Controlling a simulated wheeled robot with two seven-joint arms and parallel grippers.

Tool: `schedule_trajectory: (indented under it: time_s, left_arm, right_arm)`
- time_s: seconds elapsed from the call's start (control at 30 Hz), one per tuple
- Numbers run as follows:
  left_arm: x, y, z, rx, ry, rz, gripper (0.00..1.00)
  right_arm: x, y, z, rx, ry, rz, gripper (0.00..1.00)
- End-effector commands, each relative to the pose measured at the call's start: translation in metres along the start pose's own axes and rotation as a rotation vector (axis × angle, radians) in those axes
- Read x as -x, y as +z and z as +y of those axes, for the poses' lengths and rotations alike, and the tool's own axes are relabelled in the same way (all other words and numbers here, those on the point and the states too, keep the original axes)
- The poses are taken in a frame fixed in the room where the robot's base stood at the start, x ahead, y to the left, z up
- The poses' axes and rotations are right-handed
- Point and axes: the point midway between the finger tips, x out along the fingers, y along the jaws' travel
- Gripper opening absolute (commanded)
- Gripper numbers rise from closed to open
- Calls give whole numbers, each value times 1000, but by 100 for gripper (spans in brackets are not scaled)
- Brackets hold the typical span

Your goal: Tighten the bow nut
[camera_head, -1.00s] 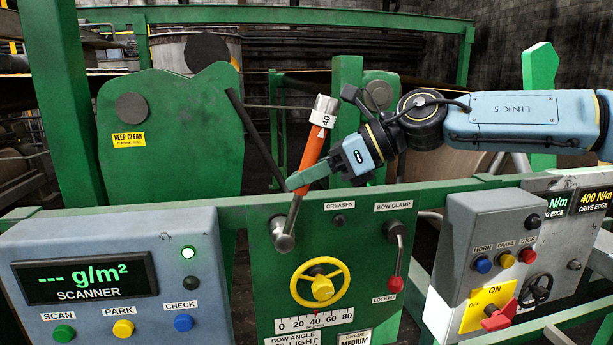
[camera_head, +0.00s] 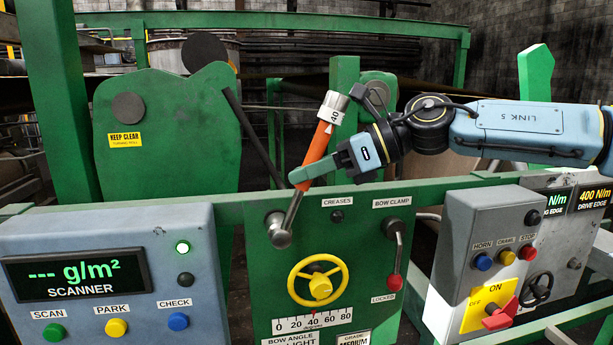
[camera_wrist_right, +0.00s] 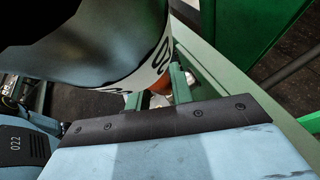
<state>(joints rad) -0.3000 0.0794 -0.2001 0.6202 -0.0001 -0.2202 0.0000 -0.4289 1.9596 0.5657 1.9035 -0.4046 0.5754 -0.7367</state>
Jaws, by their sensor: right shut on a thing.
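An orange wrench (camera_head: 316,147) with a silver end marked 40 stands tilted to the right in front of the green panel. Its silver shaft runs down to a round metal head (camera_head: 279,236) on the panel, left of the yellow handwheel. The bow nut itself is hidden, apparently under that head. My right gripper (camera_head: 306,178) reaches in from the right and is shut on the wrench handle. In the right wrist view, the fingers (camera_wrist_right: 160,99) are around the orange handle, and the large silver end fills the upper left. My left gripper is not in view.
The yellow handwheel (camera_head: 319,285) and the red-knobbed bow clamp lever (camera_head: 395,281) are on the green panel (camera_head: 262,300). The scanner box (camera_head: 90,235) stands left and a grey switch box (camera_head: 487,225) right. A green rail passes just below my gripper.

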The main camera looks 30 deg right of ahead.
Motion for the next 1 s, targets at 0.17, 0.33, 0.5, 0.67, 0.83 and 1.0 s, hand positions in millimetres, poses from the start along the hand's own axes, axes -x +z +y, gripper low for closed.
schedule_trajectory:
  time_s: [0.17,0.33,0.5,0.67,0.83,1.0]
  left_arm:
    - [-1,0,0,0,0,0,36]
    - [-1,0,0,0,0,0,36]
    - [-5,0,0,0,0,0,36]
    - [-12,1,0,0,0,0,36]
    - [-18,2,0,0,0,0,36]
    - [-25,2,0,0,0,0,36]
  right_arm:
    - [1,0,0,-2,2,-4,0]
    - [0,0,0,-2,1,-4,0]
    - [1,-2,-1,-5,4,-13,0]
    - [2,-4,-2,-12,9,-33,0]
    - [4,-6,-3,-17,15,-55,0]
    - [6,-8,-4,-23,21,-76,0]
